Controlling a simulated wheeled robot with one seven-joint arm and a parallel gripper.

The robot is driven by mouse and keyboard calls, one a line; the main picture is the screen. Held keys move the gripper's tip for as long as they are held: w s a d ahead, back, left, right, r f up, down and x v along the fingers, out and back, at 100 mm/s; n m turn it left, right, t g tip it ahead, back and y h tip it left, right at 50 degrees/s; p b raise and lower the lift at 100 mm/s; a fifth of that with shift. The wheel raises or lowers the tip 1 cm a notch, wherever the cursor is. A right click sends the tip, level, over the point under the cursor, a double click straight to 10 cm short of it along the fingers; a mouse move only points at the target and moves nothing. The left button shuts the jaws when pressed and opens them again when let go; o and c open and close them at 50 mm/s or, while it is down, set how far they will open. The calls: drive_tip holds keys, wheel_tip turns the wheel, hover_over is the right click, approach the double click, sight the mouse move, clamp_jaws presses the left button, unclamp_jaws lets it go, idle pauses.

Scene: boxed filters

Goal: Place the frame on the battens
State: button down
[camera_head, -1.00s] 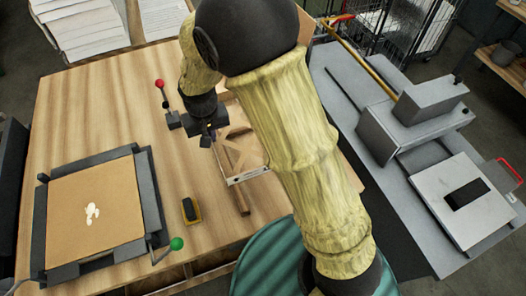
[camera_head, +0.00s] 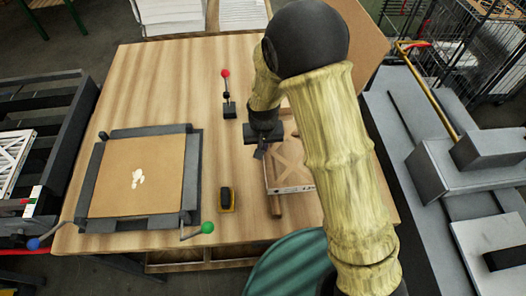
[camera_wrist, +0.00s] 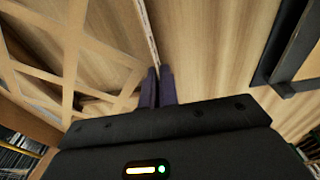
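The frame (camera_head: 288,186) is a light wooden lattice with crossed slats and a pale front edge, at the right of the wooden table, partly hidden behind my arm. Its slats also fill the left of the wrist view (camera_wrist: 72,60). The end of a brown batten (camera_head: 275,207) sticks out below its front left corner; any other batten is hidden. My gripper (camera_head: 260,153) is at the frame's left side. In the wrist view its two dark fingers (camera_wrist: 158,74) are close together, with the frame's thin side rail between them. I cannot tell whether the frame touches the batten.
A black-edged fixture with a brown board (camera_head: 110,190) and a green-knobbed lever lies at the left. A yellow-black block (camera_head: 227,200) and a red-knobbed lever (camera_head: 228,95) stand on the table. A grey machine (camera_head: 440,170) is at the right.

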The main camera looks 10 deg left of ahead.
drive_tip(key=shift+f+p, duration=0.75)
drive_tip(key=shift+f, duration=1.35)
drive_tip(key=shift+f, duration=0.1)
drive_tip(key=c, duration=1.7)
unclamp_jaws()
drive_tip(key=r+b, duration=0.1)
drive_tip(key=r, duration=0.3)
drive_tip(key=s+r+b, duration=0.1)
drive_tip(key=r, duration=0.3)
drive_tip(key=r+b, duration=0.1)
drive_tip(key=r, duration=0.3)
drive_tip(key=shift+s+d+r, duration=0.1)
drive_tip(key=shift+s+d, duration=0.1)
